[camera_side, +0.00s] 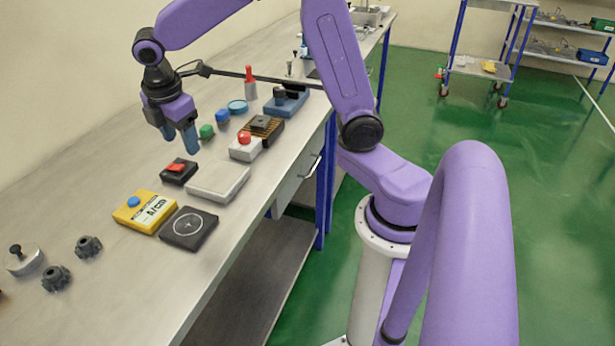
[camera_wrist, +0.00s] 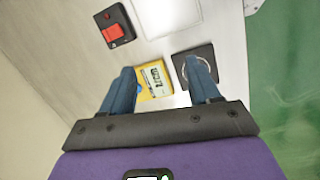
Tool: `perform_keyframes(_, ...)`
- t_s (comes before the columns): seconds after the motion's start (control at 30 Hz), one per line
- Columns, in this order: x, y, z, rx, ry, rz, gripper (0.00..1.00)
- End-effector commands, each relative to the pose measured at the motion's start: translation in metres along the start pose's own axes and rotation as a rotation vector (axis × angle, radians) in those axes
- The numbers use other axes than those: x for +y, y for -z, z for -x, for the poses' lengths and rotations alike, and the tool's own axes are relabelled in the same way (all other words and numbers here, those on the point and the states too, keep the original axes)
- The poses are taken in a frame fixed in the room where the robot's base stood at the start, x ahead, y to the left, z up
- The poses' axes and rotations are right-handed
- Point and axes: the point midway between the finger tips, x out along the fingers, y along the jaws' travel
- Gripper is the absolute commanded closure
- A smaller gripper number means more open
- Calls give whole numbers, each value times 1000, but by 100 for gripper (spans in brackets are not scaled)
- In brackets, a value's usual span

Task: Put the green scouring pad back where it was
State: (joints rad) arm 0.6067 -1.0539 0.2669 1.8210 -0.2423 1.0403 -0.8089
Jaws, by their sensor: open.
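No flat green scouring pad can be made out in either view. The only small green item on the bench is a rounded green piece (camera_side: 207,131), close beside my gripper in the side view; it looks more like a cap, and I cannot tell if it is the pad. My gripper (camera_side: 180,143) is open, its blue fingers pointing down above the bench, with nothing seen between them. In the wrist view my gripper (camera_wrist: 160,70) has its fingers spread, with the yellow box (camera_wrist: 155,84) and black square plate (camera_wrist: 207,52) beyond them.
A red-switch box (camera_side: 179,172), pale tray (camera_side: 217,184), yellow box (camera_side: 145,211) and black plate (camera_side: 189,228) stand nearer the camera. A red-button box (camera_side: 246,147), blue cap (camera_side: 222,115) and blue device (camera_side: 287,104) stand farther back. Black knobs (camera_side: 56,278) lie at front left.

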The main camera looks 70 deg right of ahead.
Motion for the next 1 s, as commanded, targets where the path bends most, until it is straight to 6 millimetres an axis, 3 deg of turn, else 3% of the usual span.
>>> perform_keyframes(0.03, -24, 6, 7, 23, 1, -13, 39)
perform_keyframes(0.23, -117, 12, 23, 94, 36, -99, 39)
perform_keyframes(0.5, -230, -15, 24, 152, 113, -212, 39)
perform_keyframes(0.7, -272, -36, 18, 161, 154, -268, 39)
perform_keyframes(1.0, -282, -41, 16, 161, 164, -283, 39)
